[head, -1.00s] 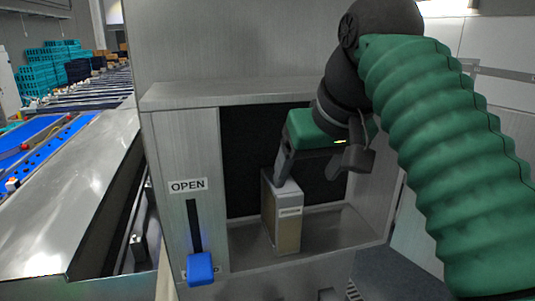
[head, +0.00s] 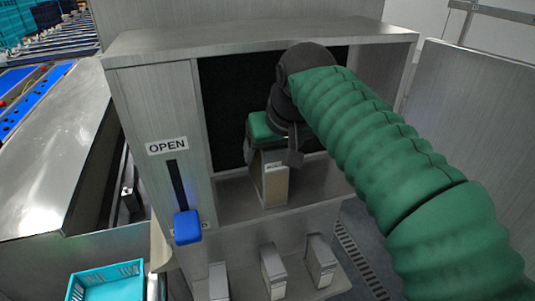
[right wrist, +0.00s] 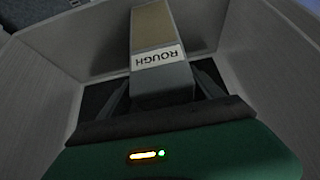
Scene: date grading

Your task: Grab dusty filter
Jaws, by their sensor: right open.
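A box-shaped filter (head: 275,188) with a tan face and grey frame stands upright in the open bay of the metal cabinet. In the right wrist view the filter (right wrist: 152,28) carries a label reading "ROUGH". My right gripper (head: 271,158), with a green body, is at the filter's top. Its fingers lie on either side of the filter's grey end in the right wrist view (right wrist: 162,84), and the jaws are open. Whether the fingers touch it cannot be told. My left gripper is out of view.
The cabinet (head: 150,100) has an "OPEN" sign (head: 167,146) above a slot with a blue handle (head: 187,228) at its lower end. Three grey filters (head: 272,270) stand on a lower shelf. A turquoise crate (head: 108,282) is at the lower left, beside a conveyor.

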